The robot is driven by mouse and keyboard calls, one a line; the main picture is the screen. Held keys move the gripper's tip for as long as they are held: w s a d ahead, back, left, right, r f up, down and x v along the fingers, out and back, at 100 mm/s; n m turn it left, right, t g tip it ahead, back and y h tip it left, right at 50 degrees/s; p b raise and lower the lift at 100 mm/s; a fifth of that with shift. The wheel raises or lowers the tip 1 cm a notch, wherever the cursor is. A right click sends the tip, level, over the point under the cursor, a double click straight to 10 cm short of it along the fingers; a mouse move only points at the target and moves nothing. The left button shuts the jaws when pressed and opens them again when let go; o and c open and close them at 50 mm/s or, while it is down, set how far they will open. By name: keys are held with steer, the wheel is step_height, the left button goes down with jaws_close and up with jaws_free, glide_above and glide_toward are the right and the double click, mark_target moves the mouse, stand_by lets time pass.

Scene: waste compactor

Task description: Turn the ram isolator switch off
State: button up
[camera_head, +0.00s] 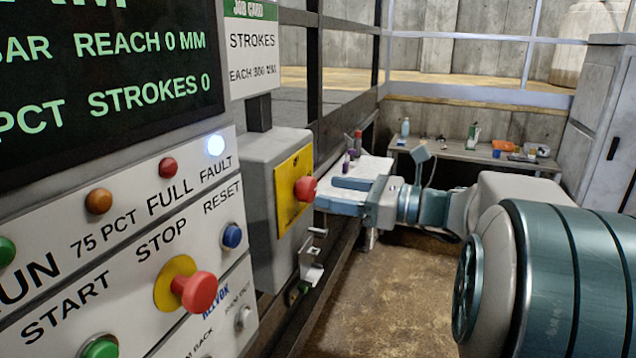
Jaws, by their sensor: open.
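A grey box (262,165) carries a yellow plate (288,215) with a red knob (305,189) on its front; this looks like the isolator switch. No label on it is readable, and I cannot tell which position the knob is in. My gripper (326,194) is open, with its blue fingers pointing left towards the knob. In the picture it is just right of the knob; I cannot tell the gap in depth. Nothing shows between the fingers.
A panel with a red stop button (195,291), blue reset button (232,236) and lit fault lamp (216,145) stands at left. Metal brackets (311,262) hang below the box. A workbench (480,152) with small items stands behind. Open floor (375,300) lies below my arm.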

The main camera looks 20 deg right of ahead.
mark_target(313, 189)
steer(key=shift+p+x, duration=0.3)
steer(key=shift+x, duration=1.85)
steer(key=c, duration=0.9)
steer(key=shift+c, duration=0.2)
